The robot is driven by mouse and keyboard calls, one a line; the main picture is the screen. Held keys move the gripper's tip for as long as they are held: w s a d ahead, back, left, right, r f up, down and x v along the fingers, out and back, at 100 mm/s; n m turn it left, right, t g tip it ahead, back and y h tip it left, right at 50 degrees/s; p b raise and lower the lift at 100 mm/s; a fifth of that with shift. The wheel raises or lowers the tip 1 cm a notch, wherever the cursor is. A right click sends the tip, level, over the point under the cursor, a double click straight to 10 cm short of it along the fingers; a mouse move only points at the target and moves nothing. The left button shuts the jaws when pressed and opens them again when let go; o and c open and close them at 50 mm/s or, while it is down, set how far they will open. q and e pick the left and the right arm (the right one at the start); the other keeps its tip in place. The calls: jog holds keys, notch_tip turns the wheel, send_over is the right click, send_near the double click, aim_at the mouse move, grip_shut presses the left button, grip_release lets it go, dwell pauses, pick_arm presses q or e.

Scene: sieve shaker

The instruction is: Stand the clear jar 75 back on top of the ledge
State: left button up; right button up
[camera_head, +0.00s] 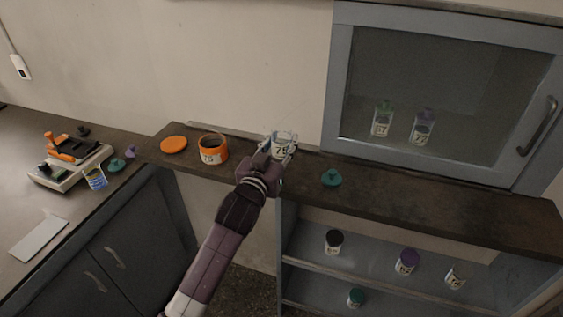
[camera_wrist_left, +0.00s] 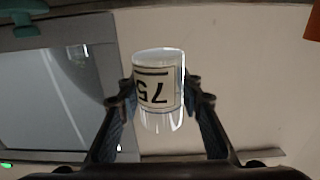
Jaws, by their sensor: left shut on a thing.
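The clear jar 75 (camera_head: 284,143) has a white label with a dark number. My left gripper (camera_head: 275,150) is shut on it, at the back of the ledge (camera_head: 360,179). In the left wrist view the jar (camera_wrist_left: 158,88) sits between the two fingers (camera_wrist_left: 160,95), its label upside down in the picture. I cannot tell whether its base touches the ledge. My right gripper is not in view.
An orange jar (camera_head: 213,149) and an orange lid (camera_head: 173,144) are left of the gripper on the ledge. A teal lid (camera_head: 331,178) lies to its right. A glass-door cabinet (camera_head: 440,90) stands at the back right. Several jars stand on shelves below.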

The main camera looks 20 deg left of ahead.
pick_arm(q)
jog(key=shift+f, duration=3.2)
jog(key=shift+f, duration=0.2)
jog(key=o, duration=1.2)
jog(key=shift+o, duration=0.2)
jog(key=shift+r, duration=0.15)
jog(key=s+b, duration=0.1)
jog(key=s, duration=1.1)
jog(key=shift+a, duration=0.2)
